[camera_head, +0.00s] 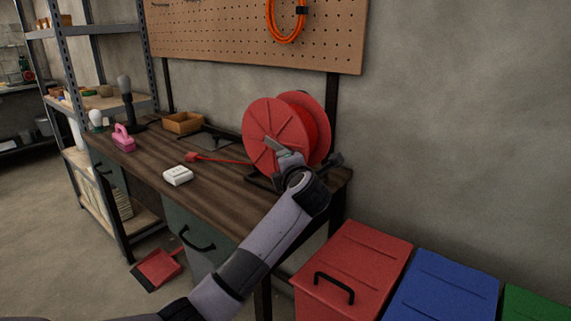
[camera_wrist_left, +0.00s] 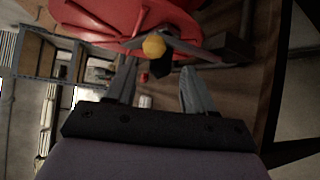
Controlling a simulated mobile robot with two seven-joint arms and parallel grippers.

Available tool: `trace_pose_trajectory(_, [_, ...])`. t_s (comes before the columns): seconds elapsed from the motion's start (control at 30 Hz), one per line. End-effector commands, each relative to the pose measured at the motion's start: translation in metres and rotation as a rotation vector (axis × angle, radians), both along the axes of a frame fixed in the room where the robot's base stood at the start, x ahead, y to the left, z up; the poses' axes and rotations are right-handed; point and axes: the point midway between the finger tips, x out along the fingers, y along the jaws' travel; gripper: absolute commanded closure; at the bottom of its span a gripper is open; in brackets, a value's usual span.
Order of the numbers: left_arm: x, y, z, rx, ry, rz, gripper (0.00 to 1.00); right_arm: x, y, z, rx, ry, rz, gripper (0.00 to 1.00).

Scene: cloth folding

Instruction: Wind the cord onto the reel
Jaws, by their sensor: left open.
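The red reel (camera_head: 272,133) stands on the workbench at its right end, with two round red flanges. A red cord (camera_head: 225,161) runs from the reel leftward over the bench top and ends in a red plug-like piece. My left gripper (camera_head: 280,150) is in front of the reel's near flange. A yellow-orange knob (camera_wrist_left: 154,46) shows just beyond the fingertips, in front of the reel (camera_wrist_left: 120,22). My right gripper is in neither view.
A red bin (camera_head: 352,262) and a blue bin (camera_head: 440,285) stand at lower right. Orange cable (camera_head: 270,20) hangs on the pegboard.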

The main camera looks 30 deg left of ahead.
Motion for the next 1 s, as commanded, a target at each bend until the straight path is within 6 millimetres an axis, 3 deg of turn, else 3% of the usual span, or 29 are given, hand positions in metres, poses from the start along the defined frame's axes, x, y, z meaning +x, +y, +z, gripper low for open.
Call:
trace_pose_trajectory(0.3, [0.020, 0.021, -0.006, 0.004, 0.000, 0.001, 0.47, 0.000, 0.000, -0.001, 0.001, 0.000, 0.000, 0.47])
trace_pose_trajectory(0.63, [0.023, 0.023, -0.007, 0.002, -0.001, 0.000, 0.47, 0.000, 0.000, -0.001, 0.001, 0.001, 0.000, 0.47])
trace_pose_trajectory(0.67, [0.023, 0.023, -0.007, 0.002, -0.001, 0.000, 0.50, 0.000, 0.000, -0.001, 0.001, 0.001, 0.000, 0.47])
trace_pose_trajectory(0.8, [0.022, 0.023, -0.007, 0.002, -0.001, 0.000, 0.96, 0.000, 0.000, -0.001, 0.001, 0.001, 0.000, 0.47])
trace_pose_trajectory(0.83, [0.022, 0.023, -0.007, 0.002, -0.001, 0.000, 1.00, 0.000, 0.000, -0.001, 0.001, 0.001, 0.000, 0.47])
trace_pose_trajectory(1.0, [0.022, 0.023, -0.005, -0.003, 0.000, 0.000, 1.00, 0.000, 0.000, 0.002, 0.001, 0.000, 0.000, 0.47])
